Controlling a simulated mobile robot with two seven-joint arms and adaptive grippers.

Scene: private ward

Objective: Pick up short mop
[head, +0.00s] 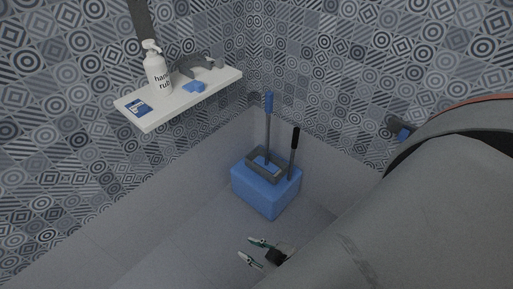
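A blue box (266,197) stands on the grey floor in the corner, with two long-handled tools upright in or behind it. The shorter tool, likely the short mop, has a black handle (294,140) on the right. The taller one has a grey shaft with a blue grip (268,103). The mop's lower end is hidden by the box and the grey frame on its top. My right gripper (245,246) is at the bottom centre, in front of the box and apart from it. Its two fingers are spread, with nothing between them. My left gripper is out of view.
A white wall shelf (218,83) at upper left holds a hand rub bottle (158,74), a blue card (138,107), a small blue item (194,87) and a grey curved object (200,66). Patterned walls close in behind the box. The floor left of my gripper is clear.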

